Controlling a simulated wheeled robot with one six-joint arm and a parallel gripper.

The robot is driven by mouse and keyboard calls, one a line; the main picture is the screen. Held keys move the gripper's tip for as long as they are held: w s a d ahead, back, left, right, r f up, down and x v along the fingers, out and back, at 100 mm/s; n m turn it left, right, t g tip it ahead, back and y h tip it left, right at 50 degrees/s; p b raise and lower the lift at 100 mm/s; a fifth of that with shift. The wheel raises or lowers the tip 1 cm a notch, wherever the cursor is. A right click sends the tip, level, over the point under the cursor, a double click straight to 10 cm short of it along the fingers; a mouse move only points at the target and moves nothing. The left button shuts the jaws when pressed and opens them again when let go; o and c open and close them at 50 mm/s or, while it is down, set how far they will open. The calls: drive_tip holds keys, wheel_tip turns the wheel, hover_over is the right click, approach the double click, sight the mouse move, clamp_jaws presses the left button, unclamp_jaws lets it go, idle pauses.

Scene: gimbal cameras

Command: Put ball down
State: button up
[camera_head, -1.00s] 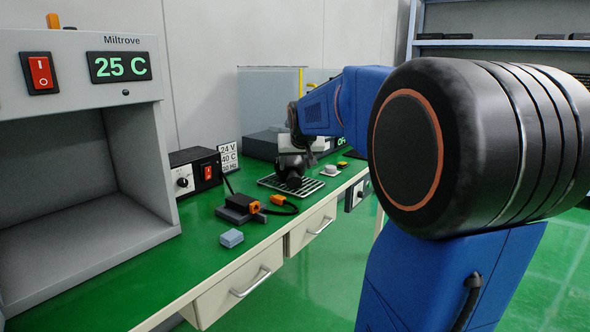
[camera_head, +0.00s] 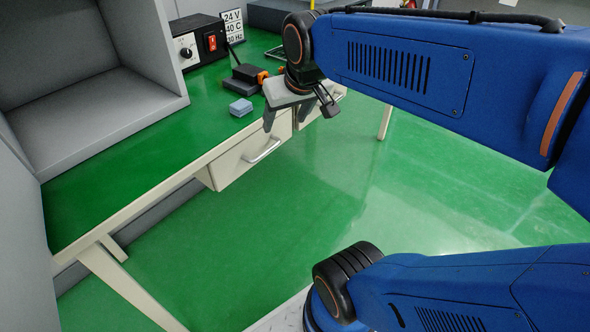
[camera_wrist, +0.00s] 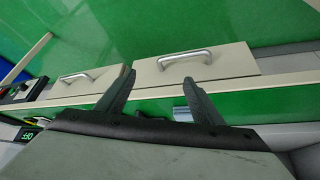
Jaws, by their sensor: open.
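No ball shows in either current view. My gripper (camera_head: 287,122) is open and points down in front of the bench's front edge, near the drawers, in the head view. In the wrist view its two dark fingers (camera_wrist: 158,78) stand apart with nothing held between them. Two pale drawers with metal handles lie beyond the fingertips there. The green bench top (camera_head: 135,140) is to the left of my gripper in the head view.
A small blue-grey block (camera_head: 240,107) lies near the bench's front edge. Behind it are a dark device (camera_head: 246,76) with orange parts and a black power box (camera_head: 200,42). A grey cabinet (camera_head: 90,90) stands at left. Drawer handles (camera_head: 262,151) stick out. The green floor (camera_head: 300,220) is clear.

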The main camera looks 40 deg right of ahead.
drive_tip(key=s+a+f, duration=0.2)
drive_tip(key=s+f, duration=0.1)
drive_tip(key=s, duration=0.2)
drive_tip(key=s+a+f+n+g+y, duration=0.1)
drive_tip(key=s+a+f, duration=0.1)
drive_tip(key=s, duration=0.3)
drive_tip(key=shift+a+f+n, duration=0.25)
drive_tip(key=shift+f+n, duration=0.05)
drive_tip(key=shift+f, duration=0.55)
drive_tip(key=shift+s, duration=0.1)
